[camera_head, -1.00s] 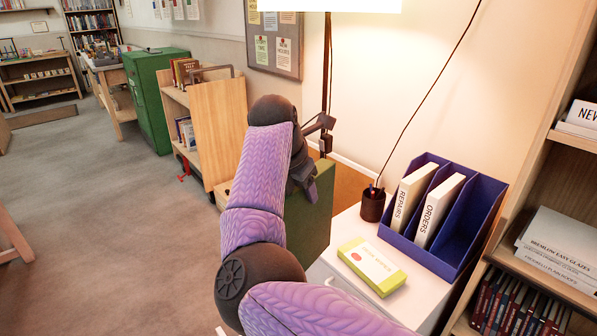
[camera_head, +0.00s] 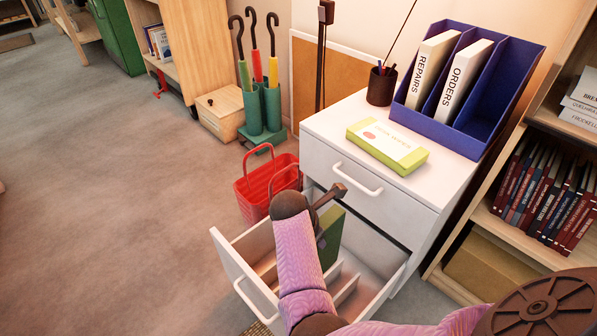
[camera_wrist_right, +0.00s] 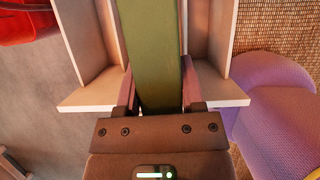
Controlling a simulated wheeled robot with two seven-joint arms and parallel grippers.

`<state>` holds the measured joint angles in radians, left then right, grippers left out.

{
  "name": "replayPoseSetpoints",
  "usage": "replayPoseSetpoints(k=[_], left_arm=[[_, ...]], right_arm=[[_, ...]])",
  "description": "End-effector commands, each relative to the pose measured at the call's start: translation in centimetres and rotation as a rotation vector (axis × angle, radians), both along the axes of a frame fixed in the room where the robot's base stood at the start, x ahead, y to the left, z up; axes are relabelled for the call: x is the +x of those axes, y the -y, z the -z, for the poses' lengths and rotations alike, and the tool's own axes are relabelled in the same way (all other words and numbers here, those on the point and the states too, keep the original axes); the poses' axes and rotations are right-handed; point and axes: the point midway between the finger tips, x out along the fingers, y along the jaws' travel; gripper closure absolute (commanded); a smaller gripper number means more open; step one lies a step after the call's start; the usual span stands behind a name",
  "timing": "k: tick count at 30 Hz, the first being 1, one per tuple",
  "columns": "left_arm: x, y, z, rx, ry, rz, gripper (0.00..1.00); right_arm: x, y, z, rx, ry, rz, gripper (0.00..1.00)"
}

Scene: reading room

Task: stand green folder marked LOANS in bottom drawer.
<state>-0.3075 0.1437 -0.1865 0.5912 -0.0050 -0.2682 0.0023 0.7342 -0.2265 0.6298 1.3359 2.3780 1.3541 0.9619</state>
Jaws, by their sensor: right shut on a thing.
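The bottom drawer (camera_head: 232,266) of the white cabinet is pulled open, with low dividers inside. My right gripper (camera_head: 322,212) is over the drawer and shut on the green folder (camera_head: 331,236). The folder is upright, its lower part inside the drawer between the walls; whether it touches the drawer floor is hidden. No LOANS marking shows on the visible part. In the right wrist view the folder (camera_wrist_right: 152,50) runs between the two fingers (camera_wrist_right: 155,98), with drawer panels on both sides. My left gripper is not in view.
The white cabinet (camera_head: 420,222) carries a blue file holder (camera_head: 505,85) with REPAIRS and ORDERS binders, a yellow-green box (camera_head: 387,146) and a pen cup (camera_head: 381,88). A red basket (camera_head: 250,195) stands close beside the drawer. A bookshelf (camera_head: 500,225) is at the right.

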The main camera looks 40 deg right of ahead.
Motion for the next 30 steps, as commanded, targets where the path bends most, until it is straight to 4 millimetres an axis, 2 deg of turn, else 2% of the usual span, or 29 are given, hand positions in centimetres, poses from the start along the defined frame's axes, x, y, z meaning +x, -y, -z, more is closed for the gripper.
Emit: replayPoseSetpoints(k=[1,6,13,21,30], left_arm=[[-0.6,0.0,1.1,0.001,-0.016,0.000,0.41],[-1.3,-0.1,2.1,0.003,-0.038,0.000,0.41],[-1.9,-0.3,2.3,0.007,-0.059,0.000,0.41],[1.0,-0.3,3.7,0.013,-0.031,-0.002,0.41],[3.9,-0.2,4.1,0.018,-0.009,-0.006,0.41]], right_arm=[[-0.7,0.0,2.5,-0.001,-0.010,0.007,1.00],[-2.0,-0.2,5.6,0.008,-0.007,0.027,1.00],[-2.4,-0.3,6.7,0.012,-0.004,0.034,1.00],[-2.4,-0.3,8.4,0.012,-0.006,0.032,1.00],[-2.4,-0.3,9.3,0.012,-0.005,0.032,1.00]])
